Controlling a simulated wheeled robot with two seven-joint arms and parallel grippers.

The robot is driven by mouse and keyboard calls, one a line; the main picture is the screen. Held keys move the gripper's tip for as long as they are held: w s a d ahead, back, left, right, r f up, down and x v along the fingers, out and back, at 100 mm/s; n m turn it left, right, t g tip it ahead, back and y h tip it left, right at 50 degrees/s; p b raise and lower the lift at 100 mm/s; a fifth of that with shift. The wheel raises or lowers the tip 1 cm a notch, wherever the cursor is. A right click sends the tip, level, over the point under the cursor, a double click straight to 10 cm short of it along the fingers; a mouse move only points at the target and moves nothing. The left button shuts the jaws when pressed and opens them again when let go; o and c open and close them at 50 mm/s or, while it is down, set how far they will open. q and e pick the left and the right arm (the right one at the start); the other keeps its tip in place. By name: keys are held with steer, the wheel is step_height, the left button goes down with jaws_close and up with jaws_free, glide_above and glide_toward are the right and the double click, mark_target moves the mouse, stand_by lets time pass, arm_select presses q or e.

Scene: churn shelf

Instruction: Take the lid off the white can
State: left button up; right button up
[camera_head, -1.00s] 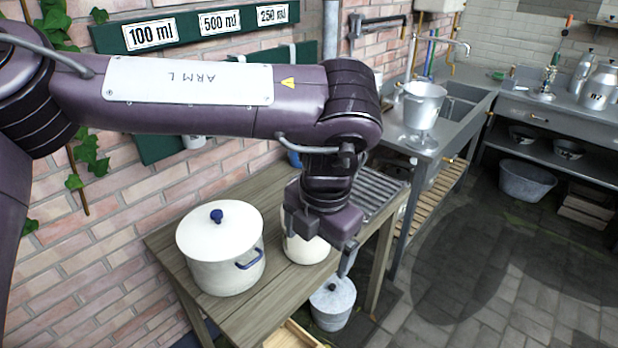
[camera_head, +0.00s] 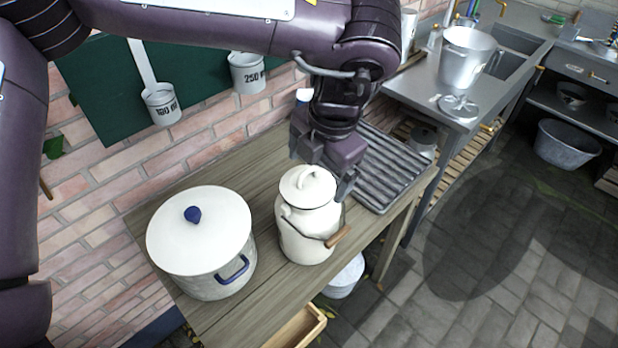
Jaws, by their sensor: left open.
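The white can (camera_head: 306,243) stands upright on the wooden table, with a wooden-grip wire handle hanging at its side. Its white lid (camera_head: 300,190), with a loop handle on top, sits on the can's mouth. My left gripper (camera_head: 322,172) is open and empty. It points down close to the lid, on the far side of it in the picture, and one finger overlaps the lid's right edge. I cannot tell whether they touch. My right gripper is not in view.
A white pot with a blue-knobbed lid (camera_head: 170,245) stands left of the can. A ribbed metal tray (camera_head: 398,160) lies to the right. The brick wall and hanging measuring cups (camera_head: 161,104) are behind. A bucket (camera_head: 345,277) is below the table's front edge.

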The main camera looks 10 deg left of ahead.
mark_target(311, 190)
arm_select(q)
steer(key=f, duration=0.1)
steer(key=f+p, duration=0.1)
steer(key=a+f, duration=0.1)
steer(key=shift+w+f, duration=0.4)
steer(key=shift+w+f+p, duration=0.1)
steer(key=shift+f+p, duration=0.2)
steer(key=shift+f, duration=0.45)
steer(key=c, duration=1.1)
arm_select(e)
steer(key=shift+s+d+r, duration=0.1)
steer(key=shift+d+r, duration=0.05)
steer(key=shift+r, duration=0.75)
